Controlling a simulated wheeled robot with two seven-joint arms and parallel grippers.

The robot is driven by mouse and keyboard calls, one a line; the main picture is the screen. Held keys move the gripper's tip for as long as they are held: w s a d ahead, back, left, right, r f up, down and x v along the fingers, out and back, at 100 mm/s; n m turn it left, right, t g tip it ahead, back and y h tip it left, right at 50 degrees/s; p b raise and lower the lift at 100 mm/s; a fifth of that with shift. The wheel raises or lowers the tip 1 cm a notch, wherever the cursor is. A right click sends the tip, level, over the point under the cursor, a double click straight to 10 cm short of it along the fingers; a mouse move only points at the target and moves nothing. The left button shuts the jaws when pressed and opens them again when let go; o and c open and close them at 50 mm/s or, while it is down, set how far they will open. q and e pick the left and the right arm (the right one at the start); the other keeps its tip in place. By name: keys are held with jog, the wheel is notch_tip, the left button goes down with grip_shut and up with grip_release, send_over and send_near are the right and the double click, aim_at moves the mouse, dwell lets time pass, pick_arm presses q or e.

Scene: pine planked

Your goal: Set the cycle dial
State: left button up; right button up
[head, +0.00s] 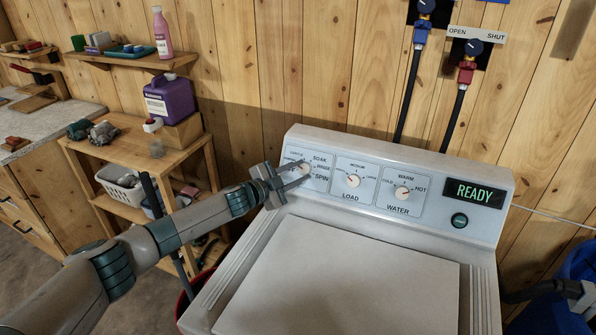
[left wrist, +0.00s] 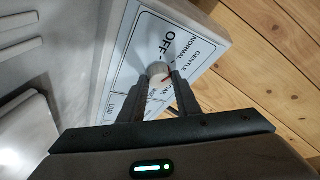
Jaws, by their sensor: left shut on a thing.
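The cycle dial (head: 305,169) is the leftmost of three dials on the washer's control panel. Soak, rinse and spin labels show to its right in the head view. My left gripper (head: 290,178) reaches it from the left and partly covers it. In the left wrist view the pale round dial knob (left wrist: 157,71) sits between the two dark fingertips of my left gripper (left wrist: 157,84), which are shut on it. OFF, NORMAL and GENTLE labels show beyond it. A small reddish mark shows at the knob's edge; I cannot tell which label it points to.
The load dial (head: 352,181) and water dial (head: 402,192) are to the right, then a round button (head: 459,220) below a display (head: 474,193) reading READY. The washer lid (head: 345,275) is clear. A wooden shelf unit (head: 145,150) stands left, behind my arm.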

dwell(0.4)
pick_arm(q)
jog(key=o, duration=1)
jog(key=shift+s, duration=0.1)
jog(key=b+v, duration=0.3)
jog(key=v, duration=1.4)
jog(key=shift+a+r+b, duration=0.15)
jog(key=shift+b, duration=0.2)
